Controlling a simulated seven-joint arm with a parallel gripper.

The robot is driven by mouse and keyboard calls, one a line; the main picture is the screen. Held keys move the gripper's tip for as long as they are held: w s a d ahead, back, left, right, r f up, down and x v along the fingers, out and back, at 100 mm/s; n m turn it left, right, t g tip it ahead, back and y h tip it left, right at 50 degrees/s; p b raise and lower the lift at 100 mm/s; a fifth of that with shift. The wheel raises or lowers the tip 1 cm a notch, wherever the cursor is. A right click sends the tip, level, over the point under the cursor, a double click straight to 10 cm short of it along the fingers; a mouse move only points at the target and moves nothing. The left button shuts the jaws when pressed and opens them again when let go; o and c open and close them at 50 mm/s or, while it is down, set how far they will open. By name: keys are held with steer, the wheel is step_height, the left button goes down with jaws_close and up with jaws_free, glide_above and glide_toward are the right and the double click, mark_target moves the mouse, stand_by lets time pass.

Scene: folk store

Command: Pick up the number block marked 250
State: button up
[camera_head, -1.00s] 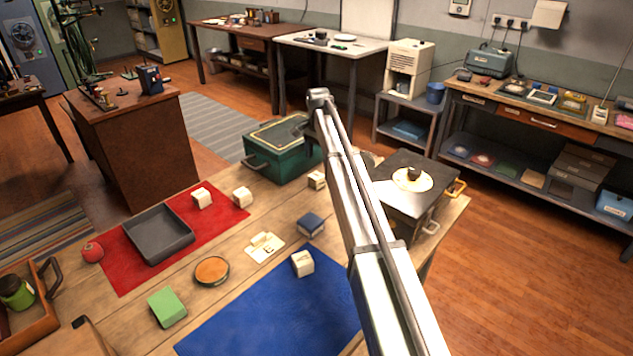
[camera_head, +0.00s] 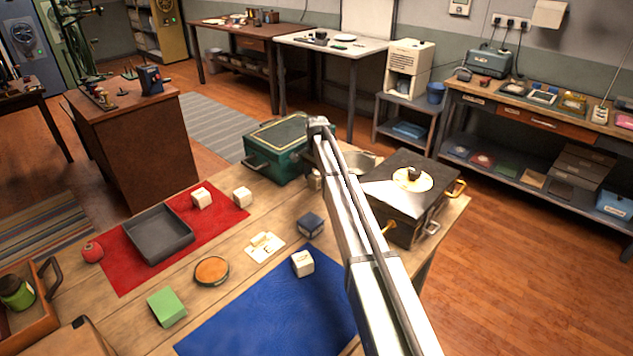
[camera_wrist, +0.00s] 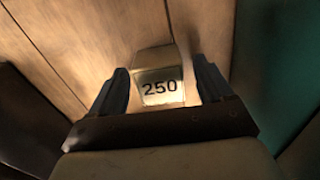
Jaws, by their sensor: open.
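The cream number block marked 250 (camera_wrist: 158,88) sits on the wooden table in the wrist view, its number facing the camera. My gripper (camera_wrist: 160,82) is open, with one dark finger on each side of the block. I cannot tell whether either finger touches it. In the head view, a sliver of a cream block (camera_head: 314,181) shows beside my arm, near the green box; its mark is not readable there. My fingers are hidden behind the arm in that view.
The green box (camera_head: 277,163) stands close on the left, and a dark box with a gold disc (camera_head: 390,205) stands on the right. A dark blue block (camera_head: 311,225), other cream blocks (camera_head: 302,263) and a grey tray (camera_head: 158,240) lie nearer the front.

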steer(key=c, duration=1)
steer(key=shift+r, duration=0.1)
steer(key=shift+c, duration=0.2)
